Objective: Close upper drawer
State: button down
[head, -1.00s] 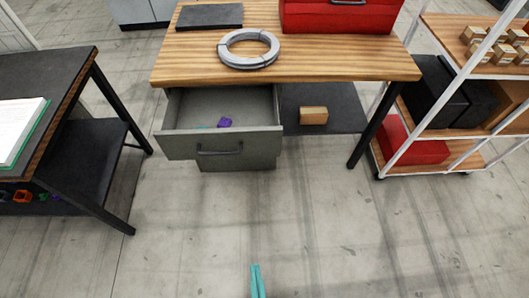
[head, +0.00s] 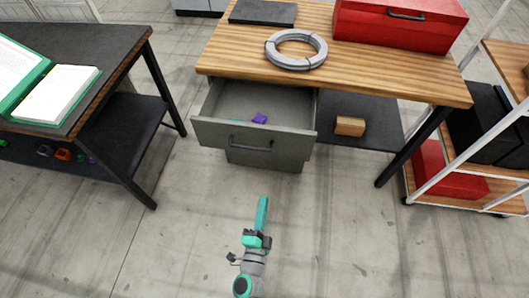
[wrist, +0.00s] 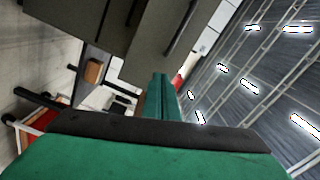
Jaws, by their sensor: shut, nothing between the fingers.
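The upper drawer (head: 218,132) is a grey drawer under the wooden workbench, pulled out, with a dark bar handle (head: 250,144) on its front. A purple piece (head: 259,118) and a small teal piece lie inside it. A lower drawer front (head: 262,158) shows beneath it, set further back. My gripper (head: 263,200) has teal fingers, is shut and empty, and is in front of the drawer, apart from it. In the wrist view the shut fingers (wrist: 161,80) point toward the grey drawer fronts (wrist: 150,45), which appear turned sideways.
A wooden workbench (head: 370,75) carries a wire coil (head: 297,62), a red toolbox (head: 400,28) and a dark slab (head: 263,13). A cardboard box (head: 350,126) sits on its lower shelf. A dark table (head: 95,50) stands left, a shelf rack right. The floor in front is clear.

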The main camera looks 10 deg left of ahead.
aim_at(266, 145)
jog(key=w+a+m, duration=0.1)
jog(key=w, duration=0.6)
jog(key=w+f+m, duration=0.1)
jog(key=w, duration=0.6)
jog(key=w+a+m, duration=0.1)
jog(key=w+m, duration=0.1)
jog(key=w, duration=0.6)
jog(key=shift+a+f, duration=0.2)
jog(key=shift+a, duration=0.15)
jog(key=shift+w, duration=0.1)
